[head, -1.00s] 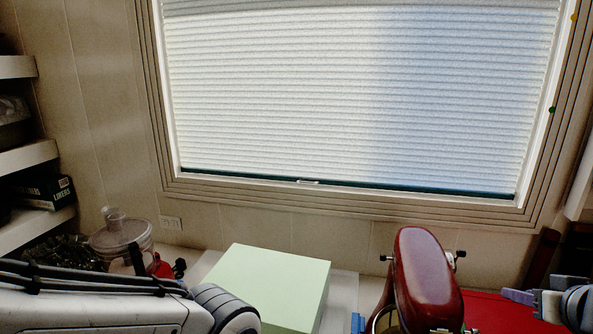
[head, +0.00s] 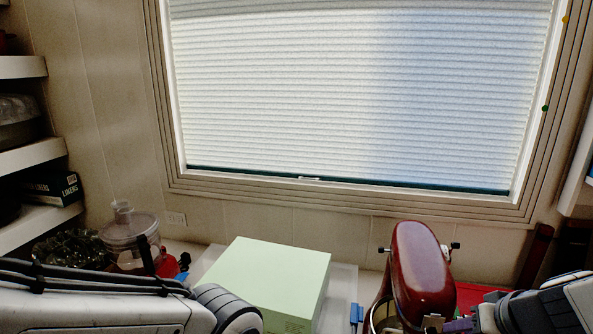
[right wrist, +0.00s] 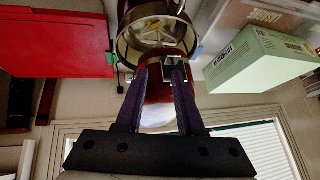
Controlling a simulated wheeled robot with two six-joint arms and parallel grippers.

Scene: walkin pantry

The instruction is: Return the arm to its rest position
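My right gripper (head: 458,325) shows its purple fingertips at the bottom edge of the head view, low in front of the red stand mixer (head: 421,270). In the right wrist view its two purple fingers (right wrist: 161,95) are apart, with no held object visible between them. The mixer's red body and metal bowl (right wrist: 155,25) show behind the fingers; I cannot tell the exact distance. My left arm crosses the bottom left of the head view, but its gripper is out of frame.
A pale green box (head: 268,280) stands left of the mixer. A clear lidded container (head: 130,235) stands further left, near shelves (head: 30,155). A red flat item (head: 478,296) lies right of the mixer. A blinded window (head: 350,95) fills the back wall.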

